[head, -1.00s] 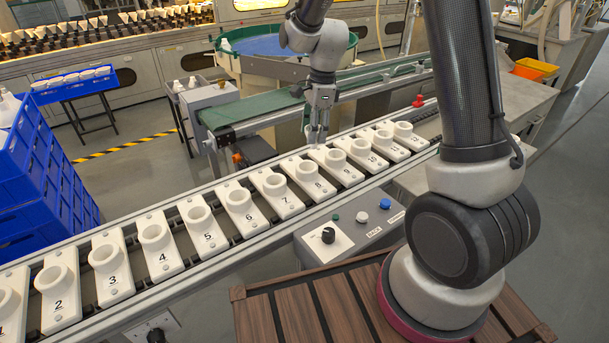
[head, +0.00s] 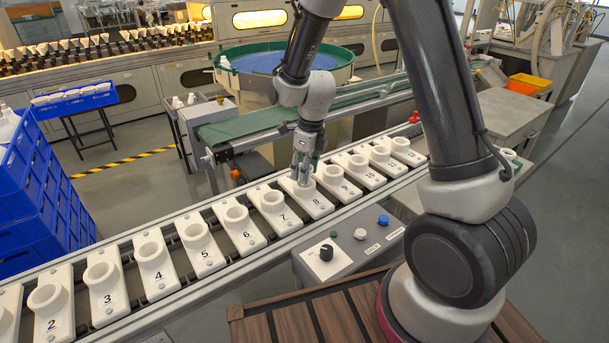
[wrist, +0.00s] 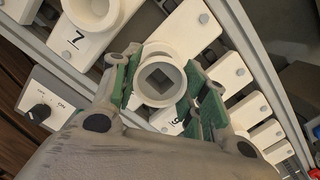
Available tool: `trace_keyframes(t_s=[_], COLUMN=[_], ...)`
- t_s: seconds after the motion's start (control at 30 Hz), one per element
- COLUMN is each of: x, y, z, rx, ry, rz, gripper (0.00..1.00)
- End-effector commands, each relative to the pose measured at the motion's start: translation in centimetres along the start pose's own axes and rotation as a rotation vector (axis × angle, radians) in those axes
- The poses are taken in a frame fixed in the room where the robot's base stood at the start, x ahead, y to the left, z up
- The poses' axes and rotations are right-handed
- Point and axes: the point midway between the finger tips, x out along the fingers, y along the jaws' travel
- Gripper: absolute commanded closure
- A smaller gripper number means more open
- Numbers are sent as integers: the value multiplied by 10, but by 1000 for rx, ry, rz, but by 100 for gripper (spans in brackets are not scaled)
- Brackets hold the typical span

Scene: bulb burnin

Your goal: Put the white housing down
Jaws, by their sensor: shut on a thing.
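My gripper (head: 301,180) points down at the white carrier plate numbered 8 (head: 318,204), low over its round socket. In the wrist view, my gripper's green-padded fingers (wrist: 160,90) stand on both sides of the white housing (wrist: 158,77) and are shut on it. The housing is a round white ring with a squarish opening, seen from above. In the head view the fingers mostly hide it. I cannot tell whether its underside touches the socket of plate 8.
White numbered plates with empty-looking ring sockets run along the rail on both sides, including plate 7 (head: 276,205). A control box (head: 340,262) with a knob and buttons stands in front of the rail. A green belt (head: 235,130) lies behind it. Blue crates (head: 35,190) are stacked at left.

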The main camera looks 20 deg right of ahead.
Motion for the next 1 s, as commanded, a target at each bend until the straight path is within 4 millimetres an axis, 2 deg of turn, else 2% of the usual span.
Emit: trace_keyframes(t_s=[0.03, 0.13, 0.47, 0.5, 0.6, 0.9, 1.0], x=[9, 20, 22, 22, 22, 21, 15], y=[0, 0, 0, 0, 0, 0, 0], z=[-2, -3, -3, -3, -3, -3, -2], rx=[0, 0, 0, 0, 0, -1, -1], ry=[3, 2, 1, 1, 0, 0, -2], rz=[2, 0, 0, 0, 0, 0, -1], gripper=[73, 73, 73, 51, 35, 35, 35])
